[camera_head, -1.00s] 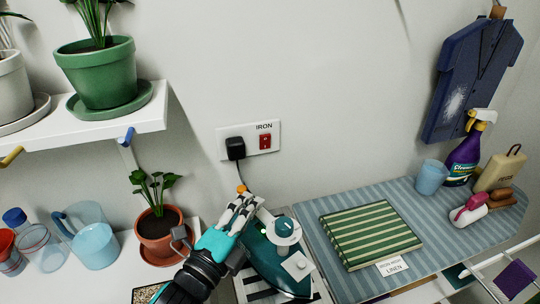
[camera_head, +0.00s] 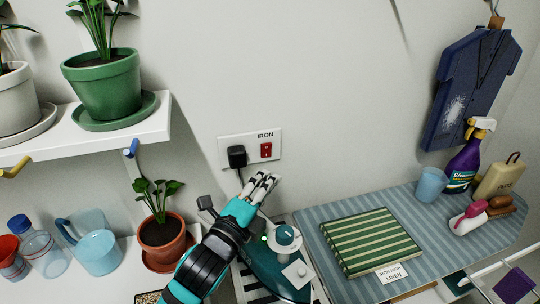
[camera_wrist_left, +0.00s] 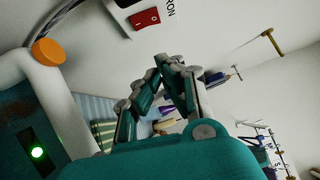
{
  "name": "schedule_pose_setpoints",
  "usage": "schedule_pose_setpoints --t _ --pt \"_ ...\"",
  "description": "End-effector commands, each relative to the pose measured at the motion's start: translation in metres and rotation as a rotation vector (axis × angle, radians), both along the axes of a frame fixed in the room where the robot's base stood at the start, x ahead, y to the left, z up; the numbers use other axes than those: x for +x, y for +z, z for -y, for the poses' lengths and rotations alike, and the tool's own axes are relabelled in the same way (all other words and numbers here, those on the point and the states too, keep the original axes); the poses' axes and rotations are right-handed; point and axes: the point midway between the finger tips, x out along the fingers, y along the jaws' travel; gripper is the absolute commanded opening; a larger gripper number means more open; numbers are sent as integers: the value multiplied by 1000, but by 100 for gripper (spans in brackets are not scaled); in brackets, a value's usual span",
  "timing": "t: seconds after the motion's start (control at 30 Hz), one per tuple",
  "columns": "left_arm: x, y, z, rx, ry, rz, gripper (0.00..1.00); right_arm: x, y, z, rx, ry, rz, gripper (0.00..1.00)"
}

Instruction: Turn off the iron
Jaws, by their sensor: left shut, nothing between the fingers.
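A white wall plate (camera_head: 223,147) labelled IRON carries a black plug (camera_head: 237,156) and a red rocker switch (camera_head: 266,150). The switch also shows at the top of the left wrist view (camera_wrist_left: 145,18). The teal iron (camera_head: 262,266) stands below the plate, partly hidden by my left arm. A green light (camera_wrist_left: 38,152) glows in the left wrist view. My left gripper (camera_head: 268,178) is shut and empty, its fingertips just below the switch in the head view and apart from it in the left wrist view (camera_wrist_left: 162,62). My right gripper is out of view.
A potted plant (camera_head: 161,236) stands left of my arm. A striped ironing board (camera_head: 313,238) with a folded green striped cloth (camera_head: 370,241) lies to the right. A shelf (camera_head: 150,124) with pots is at upper left. The wall around the switch is clear.

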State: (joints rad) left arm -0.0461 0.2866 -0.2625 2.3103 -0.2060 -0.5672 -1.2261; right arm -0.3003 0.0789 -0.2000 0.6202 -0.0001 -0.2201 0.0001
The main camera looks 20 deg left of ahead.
Motion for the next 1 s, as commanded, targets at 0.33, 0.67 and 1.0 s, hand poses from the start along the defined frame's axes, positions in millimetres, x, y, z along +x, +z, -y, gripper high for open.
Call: schedule_pose_setpoints --t 0.33,0.67,1.0 --pt "58 8 -8 2 0 -1 0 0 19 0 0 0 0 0" --pt "68 8 -15 0 -1 0 0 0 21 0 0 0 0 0" --pt "70 14 -16 -11 -2 -18 0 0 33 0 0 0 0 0"
